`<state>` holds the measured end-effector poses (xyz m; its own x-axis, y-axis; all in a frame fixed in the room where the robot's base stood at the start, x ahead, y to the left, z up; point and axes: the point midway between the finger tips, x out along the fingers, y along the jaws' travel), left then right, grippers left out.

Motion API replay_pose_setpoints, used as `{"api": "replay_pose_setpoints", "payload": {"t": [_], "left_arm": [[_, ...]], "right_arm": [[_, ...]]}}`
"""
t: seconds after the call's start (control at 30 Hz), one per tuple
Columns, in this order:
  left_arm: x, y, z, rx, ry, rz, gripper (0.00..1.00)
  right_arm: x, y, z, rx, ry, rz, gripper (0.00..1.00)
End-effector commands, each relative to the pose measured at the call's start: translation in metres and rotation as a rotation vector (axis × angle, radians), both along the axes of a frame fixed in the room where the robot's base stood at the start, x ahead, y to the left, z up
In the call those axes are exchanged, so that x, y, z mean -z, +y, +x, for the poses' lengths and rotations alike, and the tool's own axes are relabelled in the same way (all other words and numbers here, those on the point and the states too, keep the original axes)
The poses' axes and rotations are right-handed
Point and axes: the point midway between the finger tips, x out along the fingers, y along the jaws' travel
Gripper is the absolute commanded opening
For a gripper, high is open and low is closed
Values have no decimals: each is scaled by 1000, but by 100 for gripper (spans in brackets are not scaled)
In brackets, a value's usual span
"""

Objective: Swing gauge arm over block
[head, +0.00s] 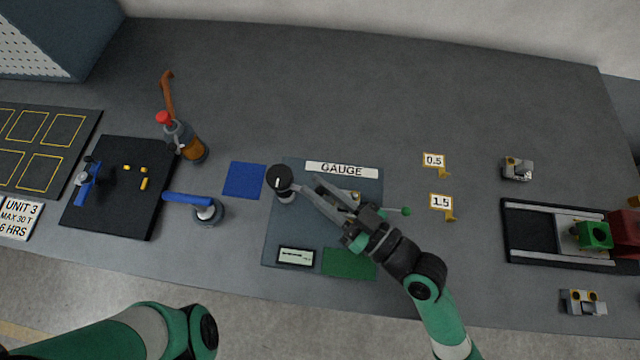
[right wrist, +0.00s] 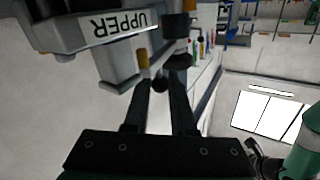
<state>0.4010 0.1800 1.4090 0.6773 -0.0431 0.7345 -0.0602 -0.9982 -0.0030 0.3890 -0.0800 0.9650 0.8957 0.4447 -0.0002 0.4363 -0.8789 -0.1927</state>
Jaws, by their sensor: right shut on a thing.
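The gauge stands on a grey plate (head: 280,238) labelled GAUGE in the head view. Its round black dial (head: 280,178) is at the plate's left, with a pale arm piece beside it that runs under my gripper. A thin rod with a green knob (head: 406,211) sticks out to the right. A small brassy piece (head: 356,196), perhaps the block, shows partly behind my gripper. My right gripper (head: 328,196) is over the plate, shut on what seems to be the gauge arm; its fingertips (right wrist: 168,80) close around a small dark part in the right wrist view. My left gripper is out of view.
Tags 0.5 (head: 433,160) and 1.5 (head: 440,202) are to the right.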

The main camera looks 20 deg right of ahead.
Motion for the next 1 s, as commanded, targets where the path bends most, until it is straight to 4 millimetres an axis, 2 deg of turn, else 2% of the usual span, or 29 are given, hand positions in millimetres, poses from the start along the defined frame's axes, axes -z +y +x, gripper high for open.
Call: {"api": "replay_pose_setpoints", "payload": {"t": [0.13, 0.17, 0.3, 0.83, 1.0], "left_arm": [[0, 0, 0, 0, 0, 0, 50], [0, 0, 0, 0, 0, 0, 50], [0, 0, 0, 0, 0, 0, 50], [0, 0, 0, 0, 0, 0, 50], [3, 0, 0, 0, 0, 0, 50]], "right_arm": [[1, -1, 0, 2, 1, -2, 0], [1, 0, 0, 2, 2, -2, 28], [1, 0, 0, 1, 1, -1, 53], [1, 0, -1, 0, 1, 0, 54], [2, -9, -16, 2, 4, 0, 54]]}}
